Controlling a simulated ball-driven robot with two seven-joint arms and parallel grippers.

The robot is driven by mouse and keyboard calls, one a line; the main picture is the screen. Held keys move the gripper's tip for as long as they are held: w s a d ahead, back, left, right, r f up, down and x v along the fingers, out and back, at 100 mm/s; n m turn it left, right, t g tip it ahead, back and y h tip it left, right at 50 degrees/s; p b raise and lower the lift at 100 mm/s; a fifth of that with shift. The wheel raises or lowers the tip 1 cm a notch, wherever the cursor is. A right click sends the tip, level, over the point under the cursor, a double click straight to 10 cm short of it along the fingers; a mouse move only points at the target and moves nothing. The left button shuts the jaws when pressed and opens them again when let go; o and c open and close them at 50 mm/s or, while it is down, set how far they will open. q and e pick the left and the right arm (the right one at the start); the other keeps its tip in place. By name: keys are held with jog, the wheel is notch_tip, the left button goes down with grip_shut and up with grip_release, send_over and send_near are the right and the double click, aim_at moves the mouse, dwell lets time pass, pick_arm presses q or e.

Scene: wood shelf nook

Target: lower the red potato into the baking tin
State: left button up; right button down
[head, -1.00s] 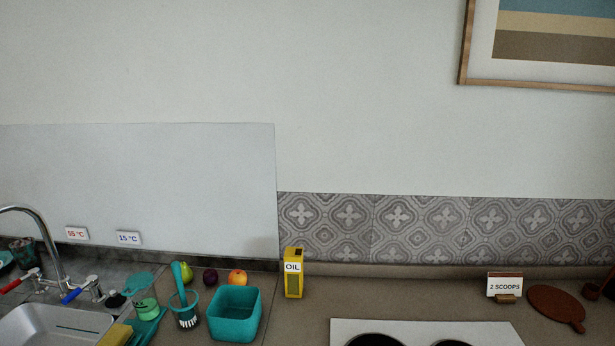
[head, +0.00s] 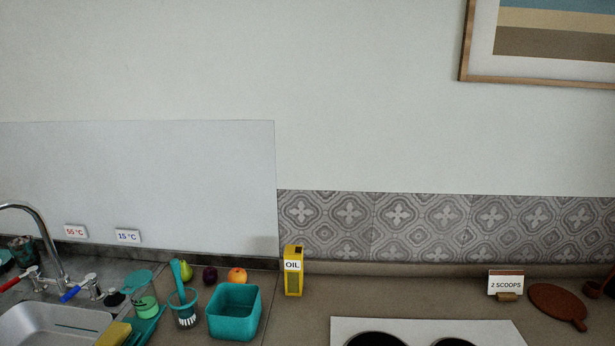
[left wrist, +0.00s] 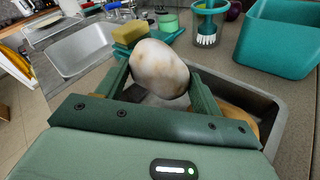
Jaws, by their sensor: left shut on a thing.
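In the left wrist view my left gripper (left wrist: 158,74) is shut on a rounded potato (left wrist: 160,66). The potato looks pale cream with brownish patches, not clearly red. It is held above a grey metal baking tin (left wrist: 281,108), whose far and right rim shows behind my fingers. A tan rounded thing (left wrist: 243,122) shows inside the tin, partly hidden by my right-hand finger. A whitish patch shows below the held potato, too covered to identify. The head view shows neither gripper, nor the tin. My right gripper is out of view.
A teal bin (head: 234,312) stands beyond the tin, with a dish brush in its holder (head: 185,306) left of it. A sink (head: 50,327) with a yellow sponge (head: 113,334) beside it lies left. A yellow oil carton (head: 293,272) and a hob (head: 430,331) are to the right.

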pick_arm(q)
jog(key=o, duration=1.1)
jog(key=shift+s, duration=0.15)
jog(key=shift+f, duration=0.15)
